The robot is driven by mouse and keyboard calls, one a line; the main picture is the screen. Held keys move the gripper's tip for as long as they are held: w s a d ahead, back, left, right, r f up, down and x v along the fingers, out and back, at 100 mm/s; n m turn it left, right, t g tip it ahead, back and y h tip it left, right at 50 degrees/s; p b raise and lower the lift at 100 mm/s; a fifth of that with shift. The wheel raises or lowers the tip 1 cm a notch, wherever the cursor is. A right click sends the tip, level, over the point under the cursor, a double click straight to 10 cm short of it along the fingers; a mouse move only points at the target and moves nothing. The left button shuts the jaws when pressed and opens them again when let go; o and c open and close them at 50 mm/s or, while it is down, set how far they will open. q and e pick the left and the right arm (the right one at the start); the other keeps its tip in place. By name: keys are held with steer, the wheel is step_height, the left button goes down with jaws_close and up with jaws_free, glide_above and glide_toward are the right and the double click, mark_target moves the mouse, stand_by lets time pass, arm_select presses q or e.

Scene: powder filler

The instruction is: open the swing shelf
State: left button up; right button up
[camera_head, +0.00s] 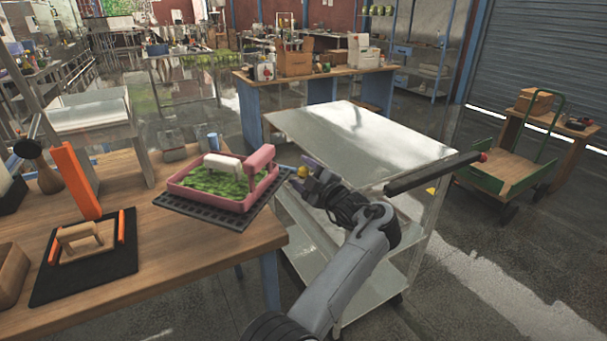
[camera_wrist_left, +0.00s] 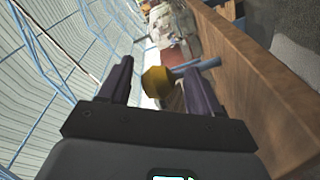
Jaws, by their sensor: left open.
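A small yellow knob (camera_head: 303,171) shows beside the right end of a pink-framed unit (camera_head: 190,187) at the table's edge. A thin blue rod (camera_head: 289,169) lies between the knob and the unit. My left gripper (camera_head: 311,177) is open at the knob. In the left wrist view the yellow knob (camera_wrist_left: 155,83) lies between my two dark fingers (camera_wrist_left: 157,88), with a gap on each side; I cannot tell whether either finger touches it. The blue rod (camera_wrist_left: 195,65) runs to the right behind it. No part is clearly recognisable as the swing shelf. My right gripper is not in view.
The wooden table (camera_head: 185,257) holds a black mat (camera_head: 85,272) with a small wooden piece and orange bars. A metal cart (camera_head: 365,135) stands right behind my left gripper. A dark bar with a red tip (camera_head: 435,173) crosses the cart's right side.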

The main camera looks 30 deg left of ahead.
arm_select(q)
steer(key=p+v, duration=0.2)
steer(key=v, duration=0.8)
steer(key=shift+s+d, duration=0.15)
steer(key=shift+d, duration=0.2)
